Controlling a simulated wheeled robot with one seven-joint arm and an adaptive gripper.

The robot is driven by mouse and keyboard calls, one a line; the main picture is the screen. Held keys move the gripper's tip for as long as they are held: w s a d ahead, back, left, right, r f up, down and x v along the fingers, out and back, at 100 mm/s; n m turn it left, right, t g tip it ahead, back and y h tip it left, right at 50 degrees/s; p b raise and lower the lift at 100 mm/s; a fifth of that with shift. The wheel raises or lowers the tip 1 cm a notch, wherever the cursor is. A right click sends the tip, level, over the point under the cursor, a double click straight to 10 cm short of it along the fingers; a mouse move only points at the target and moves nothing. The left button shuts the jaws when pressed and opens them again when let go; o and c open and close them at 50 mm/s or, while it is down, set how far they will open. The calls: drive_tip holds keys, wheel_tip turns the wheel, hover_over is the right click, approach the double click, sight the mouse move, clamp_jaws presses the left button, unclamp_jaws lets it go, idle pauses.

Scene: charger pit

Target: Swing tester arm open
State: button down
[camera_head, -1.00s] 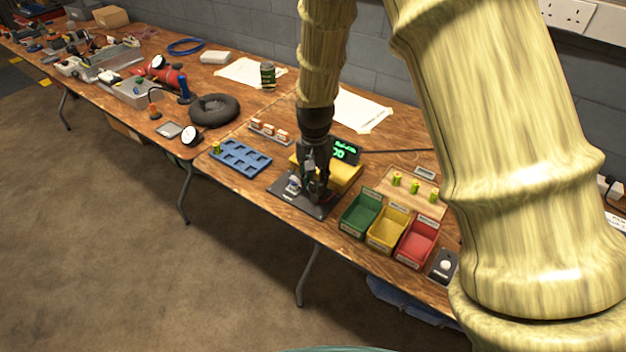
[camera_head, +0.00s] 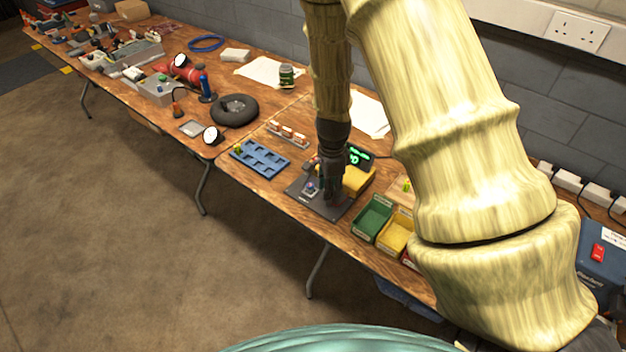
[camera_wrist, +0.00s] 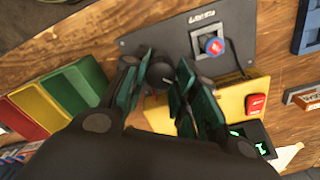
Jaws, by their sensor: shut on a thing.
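The tester has a dark base plate (camera_head: 318,203), a yellow body (camera_head: 357,181) and a lit green display (camera_head: 360,156). In the wrist view I see its plate (camera_wrist: 150,44), yellow body (camera_wrist: 232,97), red button (camera_wrist: 256,104) and a small fixture with a blue and red top (camera_wrist: 212,46). My gripper (camera_head: 331,198) is low over the plate, beside the yellow body. In the wrist view its fingers (camera_wrist: 160,88) are shut around a round black knob (camera_wrist: 160,73), which looks like the tester arm's end. The fingers and palm hide the rest of the tester arm.
A green bin (camera_head: 372,217) and a yellow bin (camera_head: 396,236) stand right of the tester; my arm partly covers the bins there. A blue tray (camera_head: 262,158) lies to the left. A small labelled rack (camera_head: 287,134) stands behind the tray.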

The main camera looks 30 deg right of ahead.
drive_tip(key=m+p, duration=0.4)
drive_tip(key=m, duration=0.1)
drive_tip(key=shift+d+r+m, duration=0.1)
drive_tip(key=shift+r+m, duration=0.1)
drive_tip(key=shift+m, duration=0.1)
drive_tip(key=shift+f+m+p, duration=0.15)
drive_tip(key=shift+m+p, duration=1.1)
drive_tip(key=shift+m, duration=0.15)
drive_tip(key=c, duration=1.1)
unclamp_jaws()
wheel_tip(320, 180, up, 12)
drive_tip(key=shift+s+f, duration=0.1)
drive_tip(key=shift+f, duration=0.05)
